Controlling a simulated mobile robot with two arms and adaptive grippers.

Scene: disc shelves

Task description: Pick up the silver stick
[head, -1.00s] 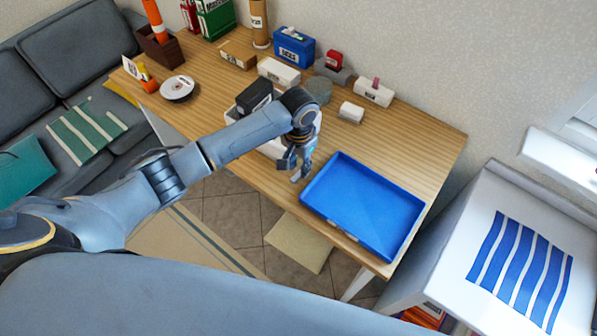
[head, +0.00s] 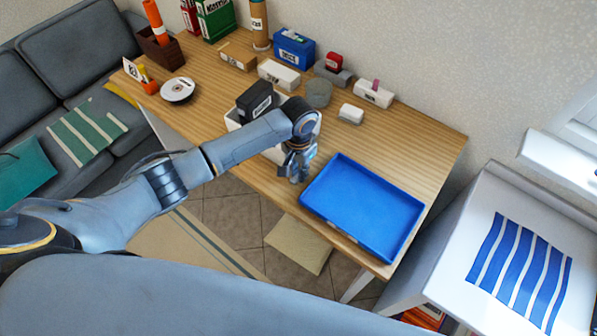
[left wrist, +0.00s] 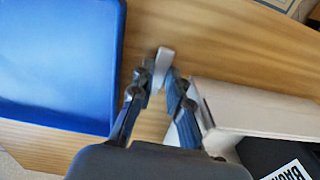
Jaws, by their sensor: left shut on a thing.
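The silver stick (left wrist: 163,60) shows in the left wrist view as a short, pale grey bar between the fingertips of my left gripper (left wrist: 160,80). The fingers are closed on it, and its far end sticks out past the tips over the wooden table. In the head view my left gripper (head: 296,172) is at the table's front edge, between the white box and the blue tray. The stick cannot be made out there. My right gripper is in neither view.
The blue tray (head: 335,168) lies just right of my left gripper. A white box (head: 233,119) holding a black item (head: 256,99) stands to its left. Several small boxes and a grey round container (head: 318,94) line the back. Some tabletop behind the tray is clear.

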